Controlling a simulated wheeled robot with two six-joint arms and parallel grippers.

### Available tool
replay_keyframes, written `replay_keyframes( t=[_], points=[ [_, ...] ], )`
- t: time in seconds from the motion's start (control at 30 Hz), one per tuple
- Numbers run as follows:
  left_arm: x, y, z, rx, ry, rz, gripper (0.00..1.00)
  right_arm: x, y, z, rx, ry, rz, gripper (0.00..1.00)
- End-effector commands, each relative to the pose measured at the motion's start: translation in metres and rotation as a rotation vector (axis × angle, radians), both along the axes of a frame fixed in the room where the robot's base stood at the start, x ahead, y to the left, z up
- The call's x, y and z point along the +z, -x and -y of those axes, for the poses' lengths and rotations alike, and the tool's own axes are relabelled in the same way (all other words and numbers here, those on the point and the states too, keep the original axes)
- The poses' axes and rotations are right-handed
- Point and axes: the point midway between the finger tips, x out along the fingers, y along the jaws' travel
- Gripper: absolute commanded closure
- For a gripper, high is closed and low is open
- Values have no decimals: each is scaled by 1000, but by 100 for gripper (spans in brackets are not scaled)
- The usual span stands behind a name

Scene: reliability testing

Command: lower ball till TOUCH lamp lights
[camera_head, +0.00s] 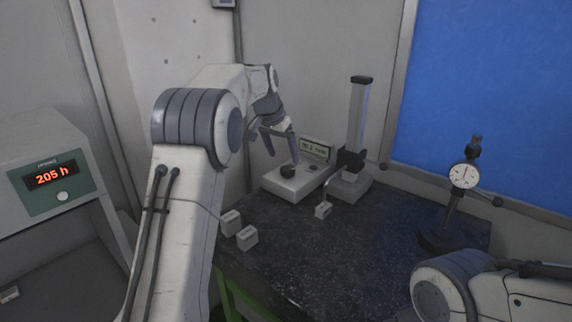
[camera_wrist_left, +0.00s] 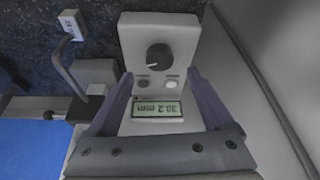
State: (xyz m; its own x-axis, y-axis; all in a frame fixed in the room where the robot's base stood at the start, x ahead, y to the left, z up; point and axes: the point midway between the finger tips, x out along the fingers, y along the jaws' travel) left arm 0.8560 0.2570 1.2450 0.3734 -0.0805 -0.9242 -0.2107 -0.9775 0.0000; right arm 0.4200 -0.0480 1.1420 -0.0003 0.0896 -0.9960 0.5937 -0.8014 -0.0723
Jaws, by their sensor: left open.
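My left gripper (camera_head: 282,155) is open and empty above the control box (camera_head: 285,188) on the dark table. The left wrist view shows the box (camera_wrist_left: 190,38) between the fingers, with a black knob (camera_wrist_left: 159,57), a dark round spot (camera_wrist_left: 142,84), a pale round spot (camera_wrist_left: 172,84) and a display (camera_wrist_left: 158,109) that seems to read 30.2 mm. I cannot tell which spot is the TOUCH lamp or whether it is lit. A column stand (camera_head: 357,115) carries a thin probe (camera_head: 328,188) over a small block (camera_head: 322,210). The ball is too small to make out. My right gripper is out of view.
Two small pale blocks (camera_head: 247,238) stand at the table's left edge. A dial gauge (camera_head: 464,176) on a stand is at the right. A cabinet (camera_head: 40,150) showing 205 h stands at far left. The table's middle (camera_head: 320,260) is clear.

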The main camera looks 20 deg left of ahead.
Motion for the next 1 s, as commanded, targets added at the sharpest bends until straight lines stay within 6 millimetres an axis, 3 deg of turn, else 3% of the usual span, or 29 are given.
replay_keyframes(
  t=[0.3,0.7,0.9,0.93,1.0],
  points=[
    [-44,-18,5,1,1,-2,15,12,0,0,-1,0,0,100],
    [-52,-21,5,1,0,0,15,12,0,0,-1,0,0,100],
    [-52,-21,5,1,1,1,91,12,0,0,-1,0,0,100],
    [-52,-21,5,1,1,1,100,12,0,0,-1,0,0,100],
    [-52,-21,5,1,1,1,100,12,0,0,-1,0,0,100]
  ],
)
